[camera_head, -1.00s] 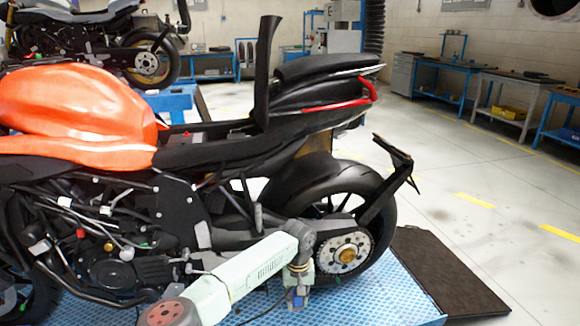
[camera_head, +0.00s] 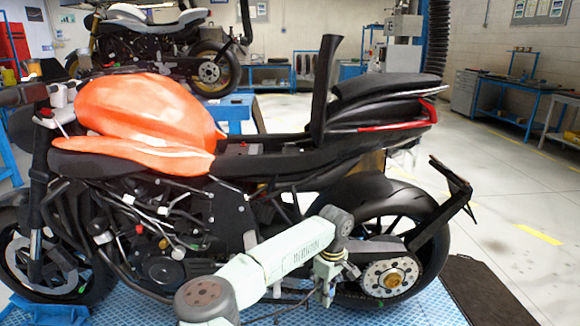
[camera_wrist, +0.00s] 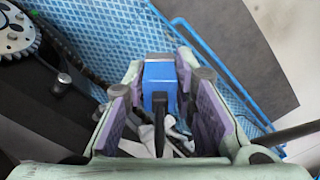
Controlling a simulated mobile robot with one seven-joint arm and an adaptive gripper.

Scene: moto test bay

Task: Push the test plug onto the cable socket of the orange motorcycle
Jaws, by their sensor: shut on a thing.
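The orange motorcycle (camera_head: 150,110) stands side-on, its front wheel at left and rear wheel at right. My gripper (camera_head: 325,287) hangs low in front of the bike, left of the rear wheel hub. In the wrist view my gripper (camera_wrist: 160,72) has its purple-padded fingers shut on the blue test plug (camera_wrist: 160,74), with a dark stem on the plug pointing toward the camera. Several cables and white connectors show on the bike's open side, among them a white connector (camera_head: 128,199). I cannot tell which one is the cable socket.
The bike stands on a blue tread-plate platform (camera_head: 400,313) with a dark ramp (camera_head: 480,288) at its right end. The rear sprocket (camera_wrist: 14,32) shows at the wrist view's upper left. Another motorcycle (camera_head: 150,48) and workbenches stand behind. Grey floor is clear at right.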

